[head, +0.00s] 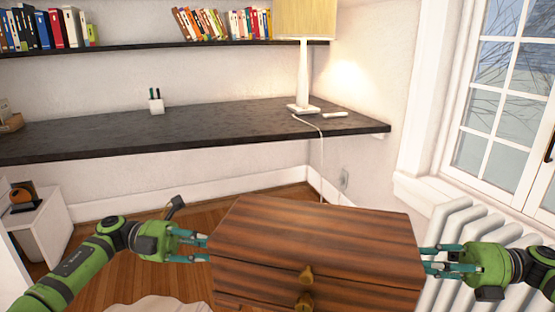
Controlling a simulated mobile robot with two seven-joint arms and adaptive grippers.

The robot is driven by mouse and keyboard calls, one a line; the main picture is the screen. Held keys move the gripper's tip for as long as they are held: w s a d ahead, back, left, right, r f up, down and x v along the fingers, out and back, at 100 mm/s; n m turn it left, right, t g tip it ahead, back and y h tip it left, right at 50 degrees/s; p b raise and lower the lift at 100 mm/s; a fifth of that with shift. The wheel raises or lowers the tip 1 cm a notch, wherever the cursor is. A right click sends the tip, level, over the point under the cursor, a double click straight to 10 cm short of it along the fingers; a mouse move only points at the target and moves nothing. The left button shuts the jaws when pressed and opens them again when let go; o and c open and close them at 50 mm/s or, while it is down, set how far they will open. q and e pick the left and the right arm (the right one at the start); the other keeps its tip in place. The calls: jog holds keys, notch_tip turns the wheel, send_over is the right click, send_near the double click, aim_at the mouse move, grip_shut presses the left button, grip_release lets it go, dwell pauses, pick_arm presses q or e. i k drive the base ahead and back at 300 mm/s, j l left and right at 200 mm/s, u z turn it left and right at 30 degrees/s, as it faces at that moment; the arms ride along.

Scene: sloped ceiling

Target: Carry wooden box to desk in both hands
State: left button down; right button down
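The wooden box (315,240), dark brown and striped, is large in the lower middle of the head view. Two brass-coloured knobs show on its front, and its bottom is cut off by the picture's edge. My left gripper (207,250) is at its left side, fingers apart, tips at or very near the wall. My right gripper (427,258) is at its right side in the same way. I cannot tell whether the tips press on the box or what supports it. The dark desk (220,125) runs along the back wall, beyond the box.
A lamp (304,80) and a small white item (335,114) stand at the desk's right end; its cord hangs over the front edge. A pen cup (156,103) stands mid-desk. Bare desktop lies between. A bookshelf (150,47) hangs above. A radiator (455,222) is at right.

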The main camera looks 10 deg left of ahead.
aim_at(192, 124)
jog(key=i, duration=1.55)
jog(key=i+u, duration=0.3)
jog(key=u, duration=0.85)
